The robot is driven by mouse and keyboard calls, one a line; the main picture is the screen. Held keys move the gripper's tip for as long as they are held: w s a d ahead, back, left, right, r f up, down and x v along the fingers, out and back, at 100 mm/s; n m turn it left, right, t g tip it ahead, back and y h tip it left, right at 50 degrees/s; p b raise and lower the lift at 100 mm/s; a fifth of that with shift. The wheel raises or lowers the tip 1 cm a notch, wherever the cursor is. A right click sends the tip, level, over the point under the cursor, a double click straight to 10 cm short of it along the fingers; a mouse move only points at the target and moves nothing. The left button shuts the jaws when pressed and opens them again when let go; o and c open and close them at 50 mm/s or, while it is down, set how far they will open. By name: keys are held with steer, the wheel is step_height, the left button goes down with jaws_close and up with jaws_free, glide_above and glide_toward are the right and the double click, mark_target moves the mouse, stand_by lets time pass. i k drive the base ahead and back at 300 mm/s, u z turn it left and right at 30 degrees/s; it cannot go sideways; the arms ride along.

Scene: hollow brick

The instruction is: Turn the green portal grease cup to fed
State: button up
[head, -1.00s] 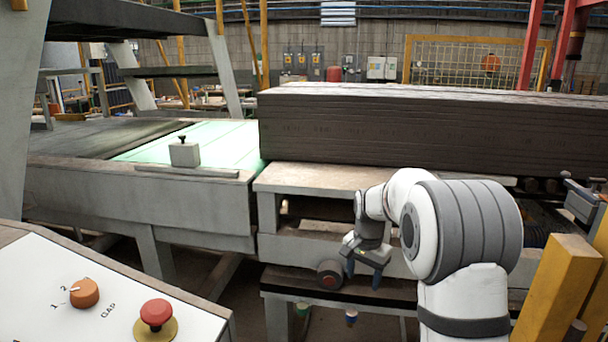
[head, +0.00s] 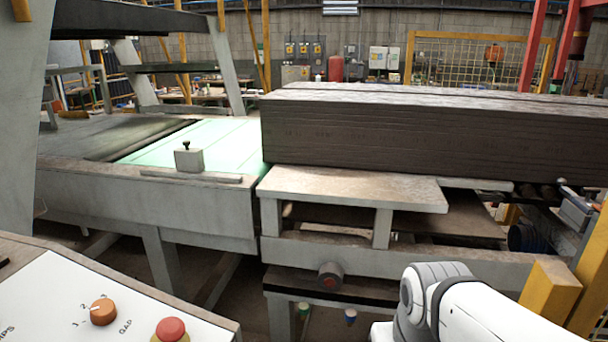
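A small green cup (head: 303,308) hangs under the dark lower rail of the machine frame, near the bottom centre of the head view. It looks like the green grease cup, but it is too small for me to read its setting. A similar blue cup (head: 350,316) hangs to its right. My gripper is out of view; only white and grey links of my arm show at the lower right, to the right of both cups.
A control panel (head: 50,305) with an orange dial (head: 103,311) and a red button (head: 171,329) fills the lower left. A yellow post (head: 550,296) stands at right. A dark slab stack (head: 430,135) lies behind.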

mark_target(303, 307)
steer(key=z, duration=0.05)
steer(key=k, duration=0.5)
steer(key=u, duration=1.45)
steer(key=k, duration=1.4)
steer(key=z, duration=0.7)
steer(key=i, duration=1)
steer(key=z, duration=0.05)
